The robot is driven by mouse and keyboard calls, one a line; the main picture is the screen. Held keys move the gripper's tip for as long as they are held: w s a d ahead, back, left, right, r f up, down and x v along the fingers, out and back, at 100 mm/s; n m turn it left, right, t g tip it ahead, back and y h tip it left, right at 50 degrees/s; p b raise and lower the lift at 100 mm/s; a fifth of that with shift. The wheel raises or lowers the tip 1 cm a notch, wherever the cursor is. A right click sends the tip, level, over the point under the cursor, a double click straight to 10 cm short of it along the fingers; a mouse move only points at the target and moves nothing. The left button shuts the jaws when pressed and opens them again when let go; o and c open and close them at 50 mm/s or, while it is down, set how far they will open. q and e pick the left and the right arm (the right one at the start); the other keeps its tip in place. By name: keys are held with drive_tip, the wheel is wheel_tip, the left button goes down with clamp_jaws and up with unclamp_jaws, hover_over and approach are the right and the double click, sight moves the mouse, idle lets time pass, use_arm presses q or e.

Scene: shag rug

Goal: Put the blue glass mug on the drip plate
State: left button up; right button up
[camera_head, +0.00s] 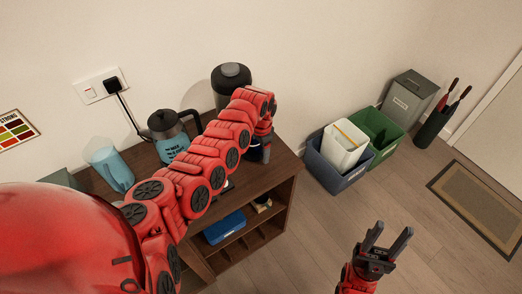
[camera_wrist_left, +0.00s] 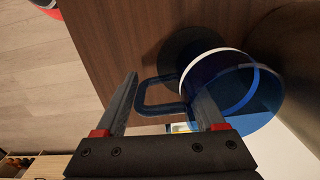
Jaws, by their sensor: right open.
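The blue glass mug (camera_wrist_left: 235,88) has a pale rim band and a dark blue handle (camera_wrist_left: 158,94), and fills the right of the left wrist view. My left gripper (camera_wrist_left: 166,86) is open, its fingers on either side of the handle; I cannot tell if they touch it. In the head view my left arm reaches over the cabinet, and a bit of dark blue shows below its end. A dark round shape (camera_wrist_left: 180,47) lies beside the mug; I cannot tell if it is the drip plate or a shadow. My right gripper (camera_head: 386,238) is open and empty above the floor.
On the wooden cabinet (camera_head: 280,170) stand a blue press pot (camera_head: 170,146), a pale blue container (camera_head: 112,170) and a dark canister (camera_head: 230,76). A blue box (camera_head: 224,228) sits on its shelf. Bins (camera_head: 335,173) stand to the right, with open floor before them.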

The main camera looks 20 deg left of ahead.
use_arm(q)
drive_tip(key=o, duration=0.4)
drive_tip(key=shift+c, duration=0.2)
drive_tip(key=shift+r, duration=0.1)
wheel_tip(320, 180, up, 6)
drive_tip(key=b, duration=0.2)
drive_tip(key=shift+r+b, duration=0.25)
drive_tip(key=shift+b, duration=0.1)
drive_tip(key=shift+r, duration=0.55)
